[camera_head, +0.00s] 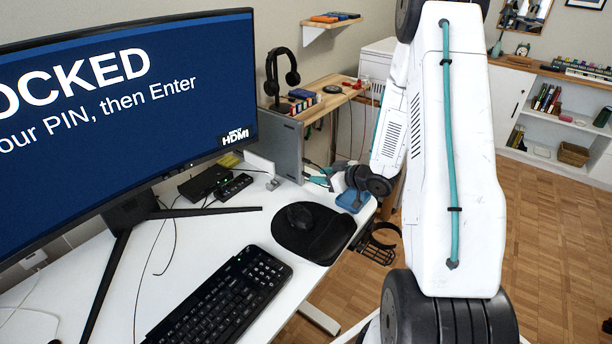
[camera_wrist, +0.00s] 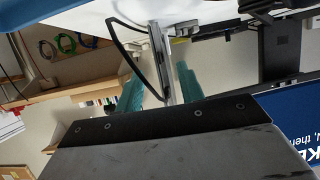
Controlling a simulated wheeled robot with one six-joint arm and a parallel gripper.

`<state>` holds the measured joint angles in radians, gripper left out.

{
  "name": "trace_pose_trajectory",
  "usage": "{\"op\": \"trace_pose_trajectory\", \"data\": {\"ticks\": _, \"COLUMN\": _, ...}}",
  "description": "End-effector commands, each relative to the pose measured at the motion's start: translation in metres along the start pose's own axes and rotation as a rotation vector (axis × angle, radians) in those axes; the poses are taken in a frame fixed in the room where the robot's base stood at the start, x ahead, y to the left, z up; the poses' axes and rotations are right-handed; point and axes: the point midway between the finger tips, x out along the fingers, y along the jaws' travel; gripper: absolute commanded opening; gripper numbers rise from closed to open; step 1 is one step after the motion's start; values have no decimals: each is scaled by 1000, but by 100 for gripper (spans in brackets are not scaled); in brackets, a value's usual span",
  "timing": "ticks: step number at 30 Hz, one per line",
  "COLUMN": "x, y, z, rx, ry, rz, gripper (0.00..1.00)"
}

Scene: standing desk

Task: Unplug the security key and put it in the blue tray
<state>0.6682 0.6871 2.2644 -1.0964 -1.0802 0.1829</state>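The blue tray (camera_head: 352,200) sits on the right edge of the desk in the head view, partly behind my wrist. My gripper (camera_head: 320,178) is at the near right side of an upright grey laptop-like slab (camera_head: 287,152). In the wrist view my gripper (camera_wrist: 160,88) has its teal fingers spread, one on each side of the slab's thin silver edge (camera_wrist: 158,50); I cannot tell whether they touch it. A black cable (camera_wrist: 128,50) loops beside that edge. I cannot make out the security key; it is hidden or too small to tell.
A large monitor (camera_head: 120,100) fills the left. A keyboard (camera_head: 222,300), a mouse (camera_head: 300,215) on a black mat (camera_head: 322,240), a black box (camera_head: 205,182) and a hub (camera_head: 233,187) lie on the desk. A headphone stand (camera_head: 281,75) stands on a wooden side table behind.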

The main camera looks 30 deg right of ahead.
Motion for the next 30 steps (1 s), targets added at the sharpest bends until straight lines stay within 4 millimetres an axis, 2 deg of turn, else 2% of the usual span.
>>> {"op": "trace_pose_trajectory", "data": {"ticks": 6, "x": 30, "y": -1, "z": 1, "rx": 1, "ry": -1, "rz": -2, "gripper": 38}}
{"op": "trace_pose_trajectory", "data": {"ticks": 12, "x": 45, "y": 0, "z": 0, "rx": 1, "ry": -1, "rz": 0, "gripper": 38}}
{"op": "trace_pose_trajectory", "data": {"ticks": 30, "x": 48, "y": 0, "z": 0, "rx": 1, "ry": -1, "rz": 1, "gripper": 38}}
